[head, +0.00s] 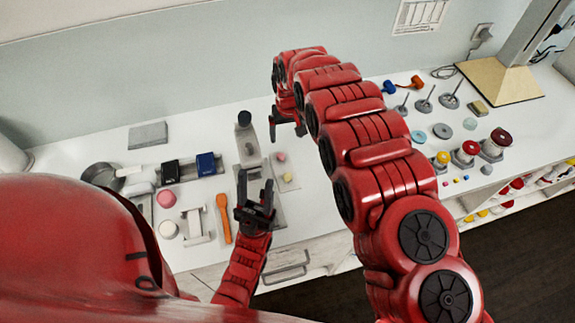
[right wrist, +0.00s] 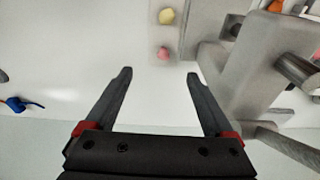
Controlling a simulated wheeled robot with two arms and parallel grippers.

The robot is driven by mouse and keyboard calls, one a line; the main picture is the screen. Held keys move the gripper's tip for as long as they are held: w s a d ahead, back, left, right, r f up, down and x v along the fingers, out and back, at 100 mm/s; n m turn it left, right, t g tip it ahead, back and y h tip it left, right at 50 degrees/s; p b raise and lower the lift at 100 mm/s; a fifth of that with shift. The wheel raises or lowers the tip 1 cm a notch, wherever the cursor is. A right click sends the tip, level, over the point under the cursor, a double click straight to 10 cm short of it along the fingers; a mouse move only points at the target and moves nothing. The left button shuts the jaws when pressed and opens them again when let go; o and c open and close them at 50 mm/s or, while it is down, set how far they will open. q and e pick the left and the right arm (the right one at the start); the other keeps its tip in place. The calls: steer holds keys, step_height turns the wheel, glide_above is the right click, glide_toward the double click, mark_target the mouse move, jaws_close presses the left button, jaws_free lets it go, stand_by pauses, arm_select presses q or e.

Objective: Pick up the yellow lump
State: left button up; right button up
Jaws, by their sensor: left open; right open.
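The yellow lump (head: 288,176) lies on a small light-grey board (head: 291,186), with a pink lump (head: 281,157) behind it. In the right wrist view the yellow lump (right wrist: 166,16) is at the top edge, beyond the pink lump (right wrist: 163,53). My right gripper (head: 287,132) is open and empty behind the board. Its fingers also show in the right wrist view (right wrist: 159,75), with the pink lump just beyond the gap between the tips. My left gripper (head: 255,182) is open and empty, left of the board, over the grey mill's front part.
A grey mill (head: 247,151) with a dark knob stands just left of the board; it also rises at the right in the right wrist view (right wrist: 212,65). An orange spatula (head: 223,217), a white stand and dark boxes lie further left. The counter is clear behind the mill.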

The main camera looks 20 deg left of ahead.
steer(key=s+d+r+g+h, duration=0.1)
steer(key=s+r, duration=0.1)
steer(key=s, duration=0.2)
glide_above(288, 175)
steer(key=f, duration=0.7)
steer(key=f+b, duration=0.1)
steer(key=f, duration=0.2)
steer(key=shift+w+a+f, duration=0.1)
steer(key=shift+a+f, duration=0.15)
steer(key=shift+f, duration=0.75)
steer(key=f+b, duration=0.1)
steer(key=f, duration=0.1)
steer(key=f+b, duration=0.1)
steer(key=f, duration=0.1)
steer(key=shift+d+f+b, duration=0.2)
steer(key=shift+f+b, duration=0.1)
steer(key=shift+f, duration=0.05)
steer(key=shift+r, duration=0.15)
jaws_close()
steer(key=shift+r, duration=0.2)
